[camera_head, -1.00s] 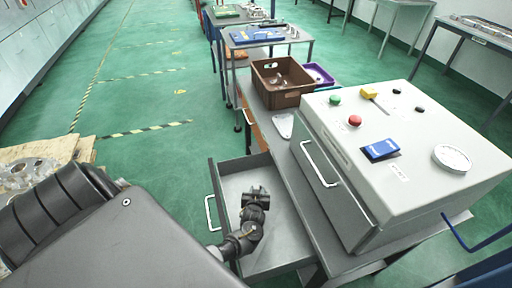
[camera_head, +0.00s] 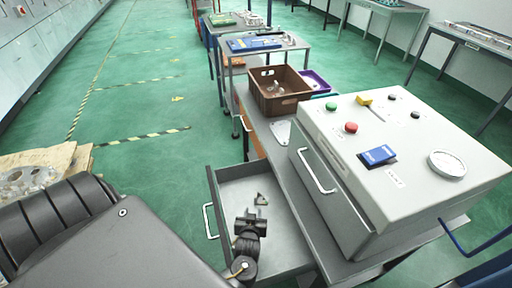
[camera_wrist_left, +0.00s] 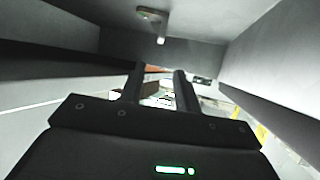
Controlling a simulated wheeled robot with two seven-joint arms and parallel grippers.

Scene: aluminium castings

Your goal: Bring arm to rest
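My left gripper (camera_head: 251,214) is over the open grey drawer (camera_head: 216,194) in the head view. Its two fingers stand apart, with an empty gap between them in the left wrist view (camera_wrist_left: 161,88). A small grey metal part (camera_head: 261,199) lies on the drawer floor just beyond the fingertips, apart from them. It also shows in the left wrist view (camera_wrist_left: 152,16) near the top edge. My right gripper is not in view.
A light grey control box (camera_head: 420,150) with buttons and a gauge stands right of the drawer. A brown crate (camera_head: 266,97) and purple bin (camera_head: 314,81) stand behind. A pallet with castings (camera_head: 28,178) is at the left. Green floor is clear at left.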

